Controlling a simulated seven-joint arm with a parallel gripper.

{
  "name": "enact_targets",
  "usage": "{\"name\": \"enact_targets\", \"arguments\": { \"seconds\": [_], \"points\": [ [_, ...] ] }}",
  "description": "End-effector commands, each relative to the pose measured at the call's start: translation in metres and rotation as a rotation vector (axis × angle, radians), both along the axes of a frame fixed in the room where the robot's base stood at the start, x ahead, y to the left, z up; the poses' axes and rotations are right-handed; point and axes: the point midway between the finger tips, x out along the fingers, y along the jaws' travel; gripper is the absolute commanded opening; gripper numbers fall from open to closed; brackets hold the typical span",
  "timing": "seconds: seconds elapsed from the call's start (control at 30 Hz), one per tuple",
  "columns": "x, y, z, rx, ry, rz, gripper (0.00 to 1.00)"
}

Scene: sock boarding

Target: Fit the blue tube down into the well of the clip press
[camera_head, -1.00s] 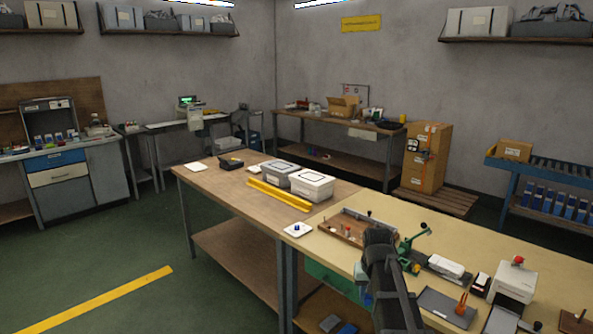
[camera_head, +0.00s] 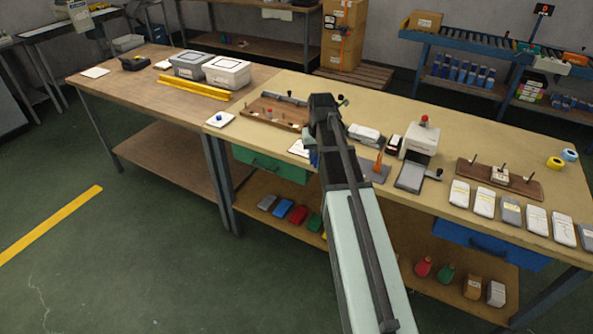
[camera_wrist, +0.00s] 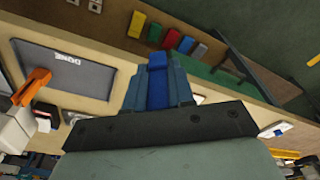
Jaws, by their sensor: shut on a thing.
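In the wrist view my gripper (camera_wrist: 158,88) is shut on the blue tube (camera_wrist: 157,66), which sits between its two fingers at the middle of the picture. The gripper is over the front edge of the bench there. In the head view my arm covers most of the gripper, and only a small blue part shows beside it; I cannot tell whether that is tube or finger. The green lever press seen in the earlier head view is now almost wholly hidden behind my arm. Its well does not show in either view.
A wooden board with pegs (camera_head: 268,112), a white printer (camera_head: 420,140) and several white packs stand on the bench (camera_head: 470,130).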

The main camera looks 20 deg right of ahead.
Motion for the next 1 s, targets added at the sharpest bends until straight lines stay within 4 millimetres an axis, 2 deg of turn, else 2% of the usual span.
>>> {"name": "enact_targets", "arguments": {
  "seconds": [0.03,0.3,0.4,0.5,0.6,0.73,1.0],
  "points": [
    [0.024,-0.018,0.004,0.003,-0.002,-0.02,0.0],
    [0.108,-0.086,0.021,0.025,0.003,-0.021,0.0],
    [0.142,-0.103,0.028,0.03,0.006,0.057,0.0],
    [0.175,-0.111,0.034,0.031,0.009,0.184,0.0],
    [0.198,-0.114,0.038,0.032,0.011,0.333,0.0],
    [0.209,-0.114,0.04,0.027,0.011,0.524,0.0],
    [0.207,-0.11,0.04,0.01,0.006,0.836,0.0]
  ]
}}
